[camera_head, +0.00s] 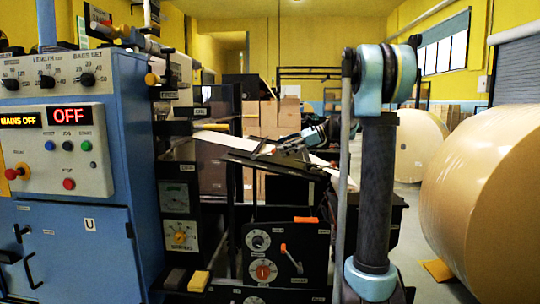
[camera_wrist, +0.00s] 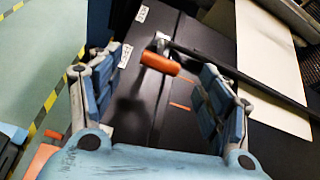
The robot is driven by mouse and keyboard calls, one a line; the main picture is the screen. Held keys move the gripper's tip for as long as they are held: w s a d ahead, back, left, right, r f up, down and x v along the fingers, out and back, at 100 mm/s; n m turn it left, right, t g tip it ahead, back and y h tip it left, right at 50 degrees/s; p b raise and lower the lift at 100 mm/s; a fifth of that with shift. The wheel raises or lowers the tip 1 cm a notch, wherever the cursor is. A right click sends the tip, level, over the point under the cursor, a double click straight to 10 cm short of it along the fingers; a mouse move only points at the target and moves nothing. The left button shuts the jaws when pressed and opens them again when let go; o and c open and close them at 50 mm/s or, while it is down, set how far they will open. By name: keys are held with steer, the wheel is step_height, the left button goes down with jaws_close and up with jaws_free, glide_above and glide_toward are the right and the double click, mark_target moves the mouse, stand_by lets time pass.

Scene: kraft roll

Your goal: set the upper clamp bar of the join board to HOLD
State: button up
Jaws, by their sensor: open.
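The join board (camera_wrist: 130,125) is a dark, sloping panel in the wrist view; in the head view it shows near the middle (camera_head: 240,155). A black clamp bar (camera_wrist: 235,70) crosses it and a pale paper sheet. An orange handle (camera_wrist: 160,64) sits by the bar's left end on a metal piece. I cannot tell which clamp bar this is. Two small white labels (camera_wrist: 142,14) (camera_wrist: 125,56) flank that end; their words are unreadable. My gripper (camera_wrist: 166,58) is open, its fingers either side of the handle with gaps showing. In the head view my gripper (camera_head: 300,143) hangs above the board.
A blue control cabinet (camera_head: 75,235) stands at left, its displays reading MAINS OFF and OFF. Below the board is a dark panel with dials and an orange lever (camera_head: 291,258). Large kraft rolls (camera_head: 480,190) stand at right. Green floor (camera_wrist: 40,60) with striped tape lies beside the board.

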mark_target(271, 151)
steer(key=shift+x, duration=3.1)
steer(key=c, duration=1.6)
